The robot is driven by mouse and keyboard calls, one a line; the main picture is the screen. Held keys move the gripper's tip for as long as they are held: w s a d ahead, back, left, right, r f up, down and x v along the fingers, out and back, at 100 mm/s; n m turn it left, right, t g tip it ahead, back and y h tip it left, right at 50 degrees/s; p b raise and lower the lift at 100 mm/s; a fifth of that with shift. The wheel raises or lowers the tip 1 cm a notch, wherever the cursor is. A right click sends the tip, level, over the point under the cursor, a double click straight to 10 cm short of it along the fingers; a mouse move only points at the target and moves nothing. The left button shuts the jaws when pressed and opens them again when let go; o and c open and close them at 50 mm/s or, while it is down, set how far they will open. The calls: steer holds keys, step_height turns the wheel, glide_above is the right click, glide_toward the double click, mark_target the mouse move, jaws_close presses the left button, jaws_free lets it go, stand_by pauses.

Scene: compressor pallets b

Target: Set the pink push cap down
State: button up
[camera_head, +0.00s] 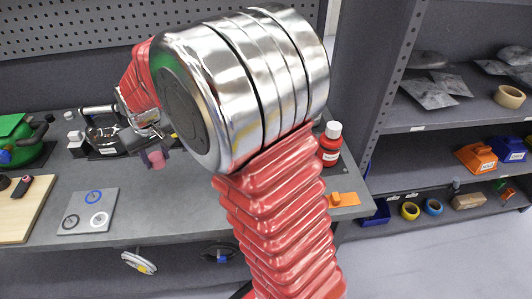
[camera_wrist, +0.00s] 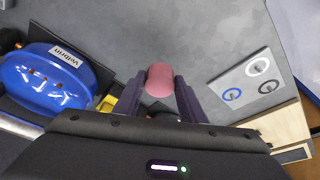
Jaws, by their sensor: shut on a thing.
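The pink push cap (camera_wrist: 159,80) sits between the two dark fingers of my gripper (camera_wrist: 158,92) in the wrist view, with a finger against each side. In the head view the pink cap (camera_head: 157,159) shows small at the tip of my gripper (camera_head: 155,156), above the grey bench (camera_head: 165,205). My gripper is shut on it. I cannot tell whether the cap's underside touches the bench. My own arm covers much of the middle of the head view.
A board with rings (camera_head: 88,211) lies left of the gripper, beside a wooden board (camera_head: 22,205). A blue machine labelled Velbrin (camera_wrist: 52,78) stands close on the left in the wrist view. A red bottle (camera_head: 330,143) and an orange item (camera_head: 343,199) are at right.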

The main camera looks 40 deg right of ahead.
steer(key=s+d+r, duration=0.1)
steer(key=s+d, duration=0.3)
steer(key=d, duration=0.6)
steer(key=s+d+m, duration=0.1)
steer(key=s+d, duration=0.3)
steer(key=d, duration=0.7)
steer(key=s+d+r+m, duration=0.1)
steer(key=s+d, duration=0.3)
steer(key=d, duration=0.6)
steer(key=shift+s+d+r+h, duration=0.2)
steer(key=shift+d+r+h, duration=0.1)
steer(key=shift+h, duration=0.1)
steer(key=shift+f, duration=3.1)
steer(key=shift+f, duration=1.9)
steer(key=shift+f, duration=0.1)
